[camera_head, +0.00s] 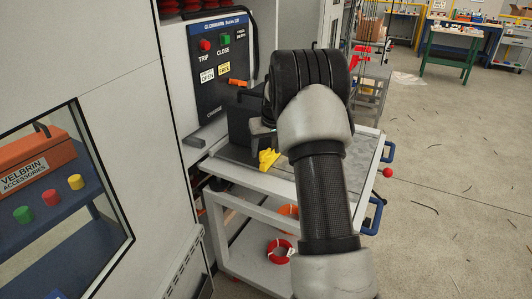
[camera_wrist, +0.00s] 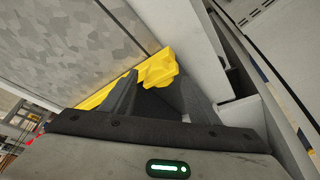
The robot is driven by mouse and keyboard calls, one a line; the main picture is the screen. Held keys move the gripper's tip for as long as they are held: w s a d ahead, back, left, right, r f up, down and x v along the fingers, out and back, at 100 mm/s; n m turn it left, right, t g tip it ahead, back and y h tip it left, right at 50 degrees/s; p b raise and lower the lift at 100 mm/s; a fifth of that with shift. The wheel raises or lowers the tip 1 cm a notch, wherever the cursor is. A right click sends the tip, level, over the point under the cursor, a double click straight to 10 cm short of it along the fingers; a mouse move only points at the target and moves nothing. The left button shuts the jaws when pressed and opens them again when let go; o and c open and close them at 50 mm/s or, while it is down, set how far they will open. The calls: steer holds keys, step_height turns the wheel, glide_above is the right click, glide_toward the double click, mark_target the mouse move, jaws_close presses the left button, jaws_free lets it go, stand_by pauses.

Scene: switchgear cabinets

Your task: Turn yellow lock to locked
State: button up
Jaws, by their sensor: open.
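The yellow lock (camera_head: 268,159) sits at the near edge of the trolley top, in front of the breaker panel. In the wrist view the yellow lock (camera_wrist: 157,68) is a chunky piece, with a yellow strip running from it to the lower left. My gripper (camera_head: 262,141) is over the lock, partly hidden by my arm. In the wrist view my gripper (camera_wrist: 158,88) is open, with one dark finger on each side of the yellow piece. Whether the fingers touch it I cannot tell. The lock's markings are not readable.
The breaker panel (camera_head: 222,60) with TRIP and CLOSE buttons and an orange handle (camera_head: 238,83) stands behind the trolley (camera_head: 260,180). A cabinet door with a window (camera_head: 60,190) is at the left. A red ring (camera_head: 280,251) lies on the lower shelf. Floor at the right is largely clear.

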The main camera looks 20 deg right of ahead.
steer(key=shift+w+f, duration=0.25)
steer(key=shift+f, duration=0.25)
steer(key=c, duration=1)
steer(key=shift+c, duration=0.2)
